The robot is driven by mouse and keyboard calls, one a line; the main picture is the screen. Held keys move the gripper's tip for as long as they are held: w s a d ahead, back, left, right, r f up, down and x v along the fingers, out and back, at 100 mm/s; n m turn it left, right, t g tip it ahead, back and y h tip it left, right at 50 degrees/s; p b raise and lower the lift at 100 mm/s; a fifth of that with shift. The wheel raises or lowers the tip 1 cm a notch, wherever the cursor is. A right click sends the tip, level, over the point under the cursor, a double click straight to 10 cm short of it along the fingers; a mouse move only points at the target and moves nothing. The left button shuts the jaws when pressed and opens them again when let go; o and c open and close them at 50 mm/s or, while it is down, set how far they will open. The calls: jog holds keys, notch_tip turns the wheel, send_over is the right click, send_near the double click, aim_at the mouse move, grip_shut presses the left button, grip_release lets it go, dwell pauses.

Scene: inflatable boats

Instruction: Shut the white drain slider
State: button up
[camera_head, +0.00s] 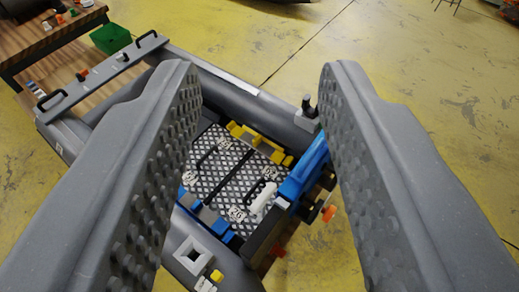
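My gripper (262,80) is open and empty. Its two grey studded fingers stand wide apart over the grey inflatable boat (232,95), which lies below them. A white elongated part (263,198) sits at the boat's stern end, between the fingers in the picture and apart from them. It looks like the drain slider, but I cannot tell whether it is open or shut. It is next to a blue part (305,170) of the stern board. The left finger hides part of the boat's left side.
An orange knob (328,213) sticks out behind the stern. A wooden bench (50,40) and a green bin (110,38) stand at upper left. The yellow floor (420,60) at upper right is mostly clear.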

jog(key=shift+o, duration=0.3)
jog(key=shift+d, duration=0.15)
jog(key=shift+o, duration=0.5)
jog(key=m+g+p, duration=0.7)
jog(key=g+p, duration=0.8)
jog(key=p, duration=0.5)
send_over(264, 195)
notch_tip(264, 195, down, 28)
jog(key=shift+w+r, duration=0.15)
jog(key=shift+s+f, duration=0.25)
jog(key=shift+f, duration=0.5)
jog(key=shift+w+f+b, duration=0.1)
jog(key=shift+f+b, duration=1.3)
jog(key=shift+f, duration=3.45)
